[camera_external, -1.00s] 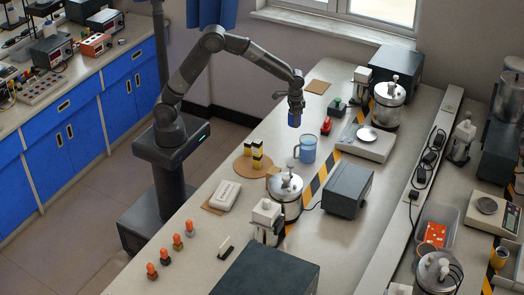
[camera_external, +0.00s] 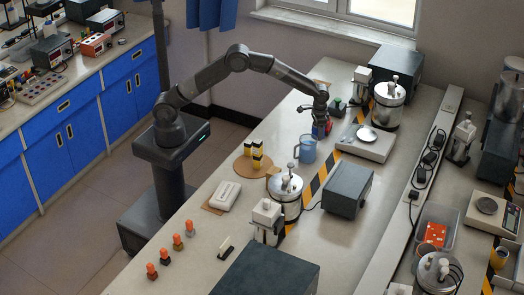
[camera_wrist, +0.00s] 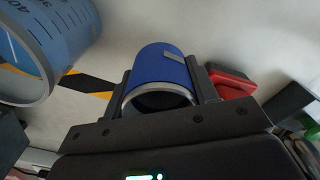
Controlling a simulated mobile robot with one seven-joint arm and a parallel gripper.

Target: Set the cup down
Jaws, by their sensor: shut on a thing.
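A small dark blue cup (camera_wrist: 158,66) with a metallic rim sits between the two dark fingers of my gripper (camera_wrist: 161,84) in the wrist view. The gripper is shut on it. In the external view my gripper (camera_external: 320,117) hangs over the bench with the blue cup (camera_external: 316,131) just below it, mostly hidden by the fingers. I cannot tell whether the cup touches the bench top.
A light blue measuring jug (camera_external: 306,149) stands close by, also at left in the wrist view (camera_wrist: 40,45). A red object (camera_wrist: 232,82) lies just right of the cup. A balance (camera_external: 365,145) stands to the right. Yellow-black tape (camera_wrist: 85,84) marks the bench.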

